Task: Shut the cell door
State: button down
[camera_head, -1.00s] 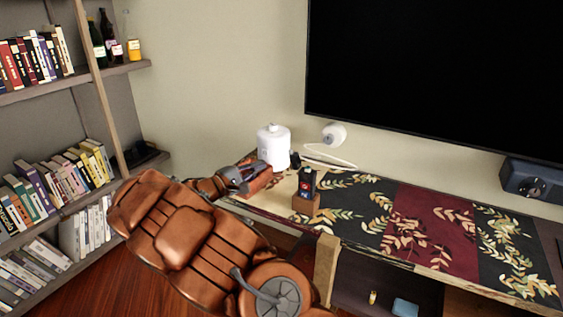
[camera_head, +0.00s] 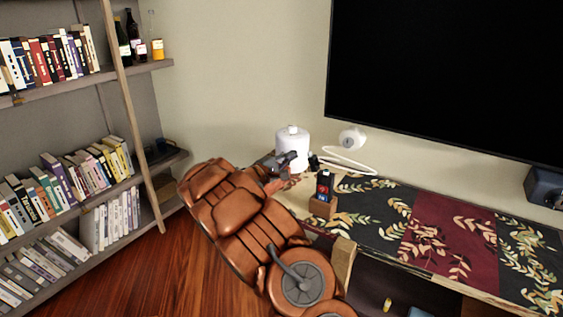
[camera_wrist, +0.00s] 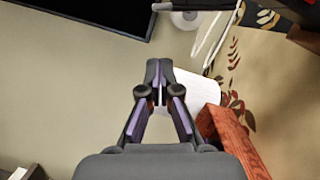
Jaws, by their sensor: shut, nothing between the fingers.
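I cannot make out a cell door for certain in either view. The low cabinet (camera_head: 343,262) under the screen has a pale wooden upright at its front left, with a dark open space to its right. My gripper (camera_head: 291,158) is above the cabinet's left end and overlaps a white lidded jar (camera_head: 292,138) in the head view. In the wrist view my gripper (camera_wrist: 158,70) has its fingers together and empty, with the white jar (camera_wrist: 200,90) behind them. A reddish wooden piece (camera_wrist: 228,135) is close on the right there. My arm hides the cabinet's left front.
A phone in a wooden holder (camera_head: 322,207) stands on the cabinet, beside a leaf-patterned runner (camera_head: 440,235). A white lamp (camera_head: 352,139) is behind it. A large black screen (camera_head: 450,75) hangs above. A bookshelf (camera_head: 135,120) is at left, with bare floor before it.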

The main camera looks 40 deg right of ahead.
jog(key=shift+s+d+r, duration=0.2)
jog(key=shift+s+r, duration=0.05)
jog(key=shift+s, duration=0.35)
jog(key=shift+s+d+r, duration=0.15)
jog(key=shift+s+r, duration=0.05)
jog(key=shift+s, duration=0.4)
jog(key=shift+s+d+r, duration=0.2)
jog(key=shift+s+r, duration=0.05)
jog(key=shift+s, duration=0.35)
jog(key=shift+b, duration=0.45)
